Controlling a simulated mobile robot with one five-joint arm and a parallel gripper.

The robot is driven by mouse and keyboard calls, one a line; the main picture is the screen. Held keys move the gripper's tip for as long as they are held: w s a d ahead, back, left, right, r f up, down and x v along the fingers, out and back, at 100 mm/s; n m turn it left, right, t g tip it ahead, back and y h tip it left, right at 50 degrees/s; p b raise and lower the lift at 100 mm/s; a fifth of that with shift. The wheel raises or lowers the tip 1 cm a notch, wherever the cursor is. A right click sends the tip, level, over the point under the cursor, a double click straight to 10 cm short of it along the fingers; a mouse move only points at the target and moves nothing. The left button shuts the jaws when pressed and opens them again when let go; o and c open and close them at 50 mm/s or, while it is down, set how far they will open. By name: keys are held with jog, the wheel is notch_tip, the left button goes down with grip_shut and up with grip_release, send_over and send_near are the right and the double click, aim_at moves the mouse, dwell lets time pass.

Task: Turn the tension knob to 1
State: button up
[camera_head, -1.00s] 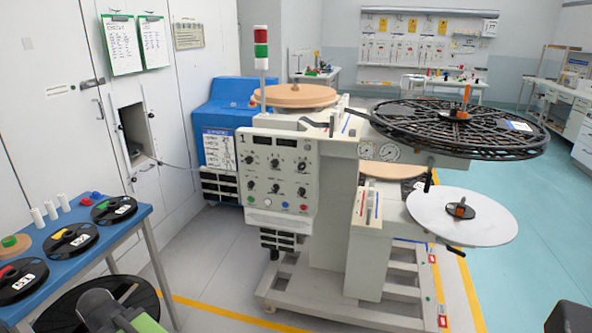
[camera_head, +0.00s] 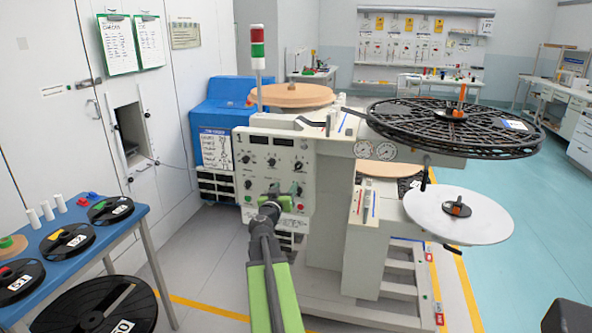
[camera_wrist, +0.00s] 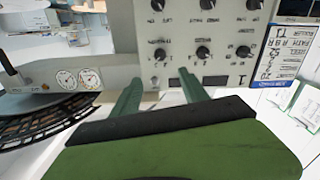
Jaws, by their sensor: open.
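The control panel (camera_head: 284,172) is a pale upright face on the front of the rewind machine, with rows of black knobs, a small display and coloured buttons. It fills the top of the wrist view (camera_wrist: 225,28), apparently upside down. Black knobs show there, such as one at left (camera_wrist: 159,54), one in the middle (camera_wrist: 203,52) and one at right (camera_wrist: 243,52). Their labels are too small to read, so I cannot tell which is the tension knob or its setting. My gripper (camera_wrist: 160,82) is open and empty before the panel; in the head view (camera_head: 274,196) it hides lower controls.
A black spoked reel (camera_head: 400,124) and a white disc (camera_head: 430,214) stick out at the machine's right. A blue table (camera_head: 95,250) with small reels stands at left, with a large black reel (camera_head: 75,315) near it. Grey floor lies between table and machine.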

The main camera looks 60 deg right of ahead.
aim_at(298, 168)
jog(key=x, duration=1.6)
jog(key=shift+w+d, duration=0.2)
jog(key=shift+d, duration=0.15)
grip_shut()
jog(key=shift+a+f, duration=0.1)
